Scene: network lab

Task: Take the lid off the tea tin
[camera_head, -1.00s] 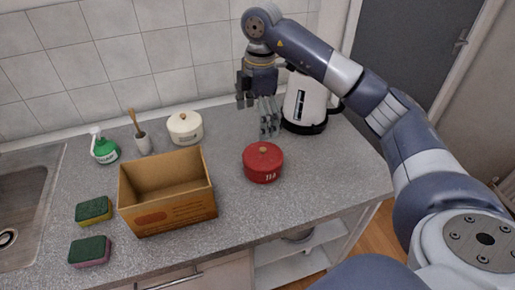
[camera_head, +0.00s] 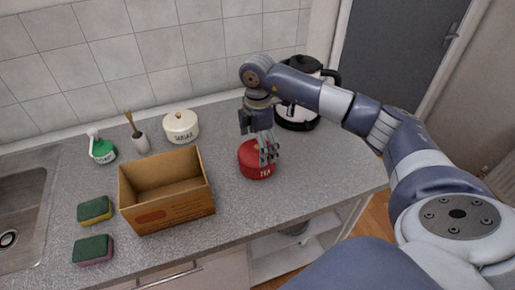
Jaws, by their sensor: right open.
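The red tea tin (camera_head: 255,168) stands upright on the grey counter, right of the cardboard box, with "TEA" on its front. Its red lid (camera_head: 248,149) is on it, and the lid's knob is mostly hidden by my gripper. My right gripper (camera_head: 265,148) points down at the top of the tin, its fingers open around or just in front of the knob; I cannot tell whether they touch it. My left gripper is not in view.
An open cardboard box (camera_head: 168,212) stands left of the tin. A cream sugar tin (camera_head: 181,127) is behind it, and a kettle (camera_head: 297,117) stands behind my right arm. Two sponges (camera_head: 94,210) and a sink (camera_head: 18,215) are at left. The counter right of the tin is clear.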

